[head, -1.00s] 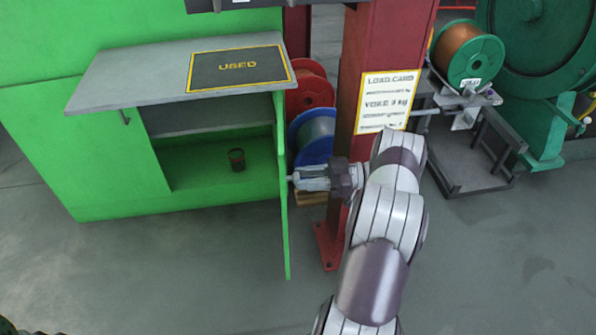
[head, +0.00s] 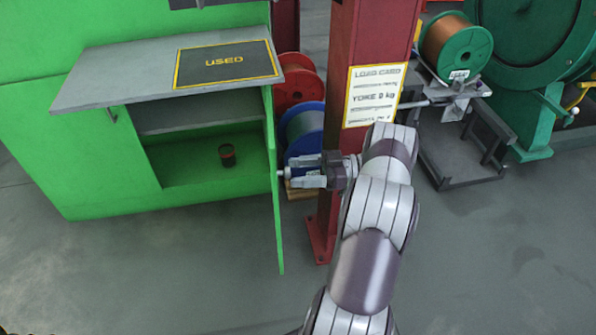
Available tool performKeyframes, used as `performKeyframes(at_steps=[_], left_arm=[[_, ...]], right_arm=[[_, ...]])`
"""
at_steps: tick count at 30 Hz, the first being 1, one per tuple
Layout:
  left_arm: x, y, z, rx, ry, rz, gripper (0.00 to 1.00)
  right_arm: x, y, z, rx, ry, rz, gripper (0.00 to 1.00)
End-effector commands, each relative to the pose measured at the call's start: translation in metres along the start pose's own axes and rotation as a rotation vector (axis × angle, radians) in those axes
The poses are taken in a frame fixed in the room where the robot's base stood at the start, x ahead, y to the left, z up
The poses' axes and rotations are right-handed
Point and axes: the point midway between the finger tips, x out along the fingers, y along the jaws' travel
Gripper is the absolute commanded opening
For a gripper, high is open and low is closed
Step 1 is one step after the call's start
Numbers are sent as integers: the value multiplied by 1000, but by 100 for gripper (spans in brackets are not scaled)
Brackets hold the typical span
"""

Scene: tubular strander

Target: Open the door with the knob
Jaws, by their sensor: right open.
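The green cabinet (head: 105,165) stands at the left under a grey top. Its door (head: 274,215) is swung out toward me and seen nearly edge-on, so the inside with a shelf and a small dark cup (head: 227,155) shows. A small pale knob (head: 281,173) sticks out from the right face of the door. My right gripper (head: 290,174) is on the right side of the door, pointing left, with its jaws open and their tips at the knob. Whether they touch it I cannot tell. My left gripper is out of view.
A red post (head: 352,110) with a load card (head: 373,95) stands just behind my right arm. Red (head: 298,80) and blue (head: 304,128) spools sit between cabinet and post. A dark stand (head: 465,150) is at the right. The floor in front is clear.

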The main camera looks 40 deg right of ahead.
Motion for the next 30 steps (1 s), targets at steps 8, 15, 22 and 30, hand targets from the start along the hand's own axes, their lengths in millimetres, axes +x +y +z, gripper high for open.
performKeyframes(at_steps=[8, 15, 22, 30], left_arm=[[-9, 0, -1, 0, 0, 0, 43], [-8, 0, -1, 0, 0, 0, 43], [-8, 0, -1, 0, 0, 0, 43], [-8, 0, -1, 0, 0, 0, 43]], right_arm=[[-73, 0, 0, -1, -1, 4, 59], [-114, 0, 1, 2, 0, 1, 59], [-118, -1, 0, 2, -1, 1, 59], [-118, -1, 0, 2, -1, 1, 59]])
